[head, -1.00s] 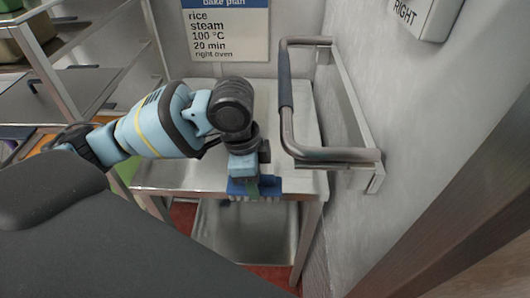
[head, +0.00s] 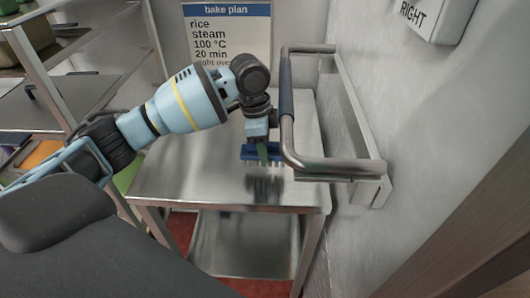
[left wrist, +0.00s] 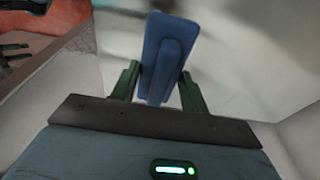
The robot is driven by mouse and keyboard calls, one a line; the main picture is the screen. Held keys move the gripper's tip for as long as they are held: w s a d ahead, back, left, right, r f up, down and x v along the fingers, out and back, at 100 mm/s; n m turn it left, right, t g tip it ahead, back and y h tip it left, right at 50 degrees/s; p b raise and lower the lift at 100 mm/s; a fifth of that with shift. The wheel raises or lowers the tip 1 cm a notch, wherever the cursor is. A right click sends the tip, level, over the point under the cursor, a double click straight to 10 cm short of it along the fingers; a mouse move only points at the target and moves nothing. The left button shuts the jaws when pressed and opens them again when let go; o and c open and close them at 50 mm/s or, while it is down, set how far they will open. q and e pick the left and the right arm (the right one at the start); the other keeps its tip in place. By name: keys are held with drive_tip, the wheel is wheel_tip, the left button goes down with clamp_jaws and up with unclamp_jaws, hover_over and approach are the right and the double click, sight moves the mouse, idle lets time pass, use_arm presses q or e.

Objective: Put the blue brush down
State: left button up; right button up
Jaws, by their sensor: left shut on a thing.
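The blue brush (head: 251,154) is in my left gripper (head: 262,150), with its bristles pointing down over the metal table (head: 165,182). A dark reflection of it shows on the tabletop below, and the bristles look a little above the surface. In the left wrist view the brush (left wrist: 166,50) stands between the two green fingers of my left gripper (left wrist: 158,85), which are shut on it. My right gripper is in neither view.
A bent metal handrail (head: 340,168) on the right wall reaches over the table's right side, close to my left gripper. A bake plan sign (head: 228,32) is at the back. A shelf rack (head: 60,50) stands at left. The table's front half is clear.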

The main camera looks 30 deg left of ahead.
use_arm(q)
drive_tip(key=shift+w, duration=0.1)
drive_tip(key=shift+w+a, duration=0.1)
drive_tip(key=shift+w, duration=0.15)
drive_tip(key=shift+f, duration=1.75)
drive_tip(key=shift+f, duration=0.15)
drive_tip(key=o, duration=0.9)
drive_tip(key=r, duration=0.4)
drive_tip(key=a+r, duration=0.1)
drive_tip(key=r, duration=0.7)
drive_tip(key=shift+s+a+r+p, duration=0.1)
drive_tip(key=shift+s+a+p, duration=0.25)
drive_tip(key=shift+p, duration=0.05)
